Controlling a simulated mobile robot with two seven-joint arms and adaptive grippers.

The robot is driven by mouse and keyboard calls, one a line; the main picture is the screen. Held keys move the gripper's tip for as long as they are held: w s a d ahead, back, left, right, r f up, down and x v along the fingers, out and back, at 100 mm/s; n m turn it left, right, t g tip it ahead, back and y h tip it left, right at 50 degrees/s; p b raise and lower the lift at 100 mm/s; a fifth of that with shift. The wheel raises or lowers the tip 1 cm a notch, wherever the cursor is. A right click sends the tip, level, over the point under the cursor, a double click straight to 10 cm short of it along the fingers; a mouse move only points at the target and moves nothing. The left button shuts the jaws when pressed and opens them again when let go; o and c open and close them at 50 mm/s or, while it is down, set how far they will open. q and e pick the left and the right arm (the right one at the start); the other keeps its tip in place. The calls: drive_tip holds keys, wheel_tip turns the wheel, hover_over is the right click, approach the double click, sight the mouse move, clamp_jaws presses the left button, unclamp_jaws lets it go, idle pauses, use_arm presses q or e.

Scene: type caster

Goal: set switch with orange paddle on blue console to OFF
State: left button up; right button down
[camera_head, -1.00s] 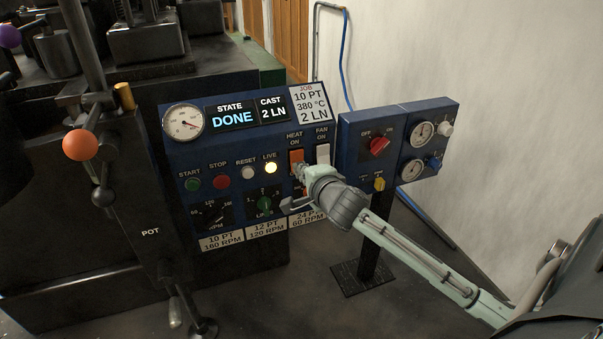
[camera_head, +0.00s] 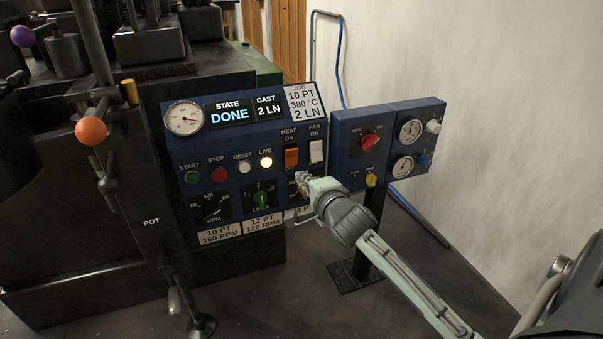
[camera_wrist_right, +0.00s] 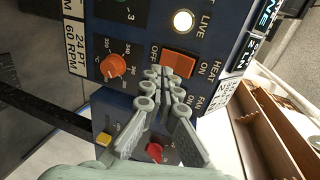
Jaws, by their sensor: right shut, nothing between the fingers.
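The switch with the orange paddle (camera_head: 291,157) sits under the HEAT ON label on the blue console (camera_head: 180,153). It also shows in the right wrist view (camera_wrist_right: 178,63), between the OFF and ON labels. Which way the paddle is tipped I cannot tell. My right gripper (camera_head: 302,178) is shut and empty, just below the paddle in the head view. In the right wrist view its fingertips (camera_wrist_right: 166,76) are close to the paddle's lower, OFF-side edge; I cannot tell whether they touch. My left gripper is not in view.
A white FAN switch (camera_head: 316,151) is right beside the orange one. A blue box with a red knob (camera_head: 370,140) stands to the right. Grey floor is open in front.

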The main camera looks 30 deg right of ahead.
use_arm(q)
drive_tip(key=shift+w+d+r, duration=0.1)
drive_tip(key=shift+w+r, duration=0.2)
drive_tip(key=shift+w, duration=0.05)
use_arm(e)
drive_tip(key=s+a, duration=0.1)
drive_tip(key=s, duration=0.6)
drive_tip(key=shift+a+f, duration=0.25)
drive_tip(key=shift+f, duration=0.05)
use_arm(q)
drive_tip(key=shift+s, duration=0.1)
